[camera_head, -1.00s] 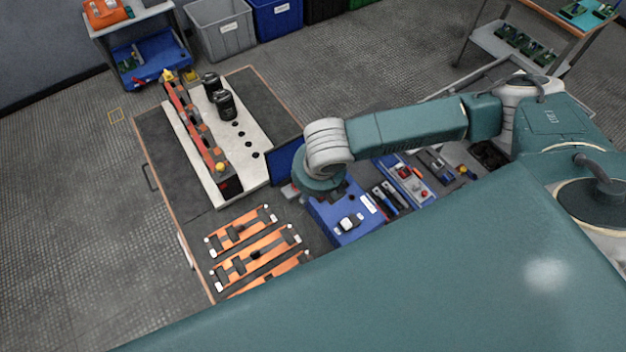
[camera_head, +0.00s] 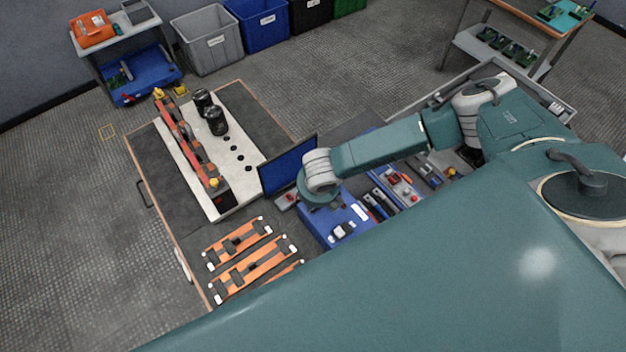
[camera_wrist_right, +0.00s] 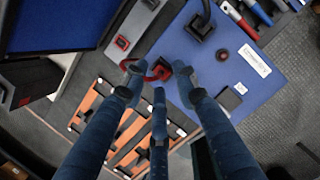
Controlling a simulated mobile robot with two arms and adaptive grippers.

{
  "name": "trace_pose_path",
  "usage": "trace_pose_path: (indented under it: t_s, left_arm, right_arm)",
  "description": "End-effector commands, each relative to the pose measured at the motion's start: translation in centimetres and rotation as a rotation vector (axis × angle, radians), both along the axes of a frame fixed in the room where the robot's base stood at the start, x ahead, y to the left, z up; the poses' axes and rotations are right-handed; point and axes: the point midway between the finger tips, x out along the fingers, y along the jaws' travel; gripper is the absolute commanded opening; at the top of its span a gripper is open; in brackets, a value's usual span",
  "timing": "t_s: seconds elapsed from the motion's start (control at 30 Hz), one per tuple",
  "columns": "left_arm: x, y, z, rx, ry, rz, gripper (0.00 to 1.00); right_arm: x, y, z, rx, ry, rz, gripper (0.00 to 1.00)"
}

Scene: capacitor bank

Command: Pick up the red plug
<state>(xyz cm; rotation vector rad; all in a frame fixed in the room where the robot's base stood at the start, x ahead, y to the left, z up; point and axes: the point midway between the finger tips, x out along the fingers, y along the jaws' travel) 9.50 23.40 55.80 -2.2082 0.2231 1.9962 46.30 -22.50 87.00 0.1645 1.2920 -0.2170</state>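A small red part, which looks like the red plug (camera_wrist_right: 157,67), shows in the right wrist view near the left edge of a blue panel (camera_wrist_right: 262,92). It is curved, with a dark piece beside it. My right gripper (camera_wrist_right: 159,80) has its three dark blue fingers spread apart. The red part lies between the fingertips in the picture; I cannot tell whether they touch it. In the head view my right wrist hangs over the blue panel (camera_head: 315,221) and hides the plug and the right fingers. My left gripper is not in view.
A screen (camera_head: 287,166) stands close beside my right wrist. Orange bars (camera_head: 236,243) lie to the left of the blue panel. A white board (camera_head: 213,150) lies behind.

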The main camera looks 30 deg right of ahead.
Motion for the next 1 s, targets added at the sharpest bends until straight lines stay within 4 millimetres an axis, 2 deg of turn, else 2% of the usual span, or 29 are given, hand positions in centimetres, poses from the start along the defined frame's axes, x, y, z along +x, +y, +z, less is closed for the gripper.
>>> trace_pose_path:
  t_s: [0.1,0.33,0.37,0.5,1.0]
  left_arm:
    - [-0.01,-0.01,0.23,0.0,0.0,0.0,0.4]
    - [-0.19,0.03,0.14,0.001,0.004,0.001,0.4]
    - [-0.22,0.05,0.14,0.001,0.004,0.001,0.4]
    - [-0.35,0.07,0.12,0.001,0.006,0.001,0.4]
    - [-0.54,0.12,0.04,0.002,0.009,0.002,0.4]
  right_arm:
    - [0.18,-0.05,-0.8,0.0,0.0,0.0,0.29]
    - [0.22,-0.07,-0.99,0.0,0.0,0.0,0.29]
    - [0.23,-0.08,-0.99,0.0,0.0,0.0,0.27]
    - [0.24,-0.08,-0.97,0.0,0.0,0.0,0.01]
    - [0.46,-0.24,-0.66,-0.003,-0.004,-0.001,0.0]
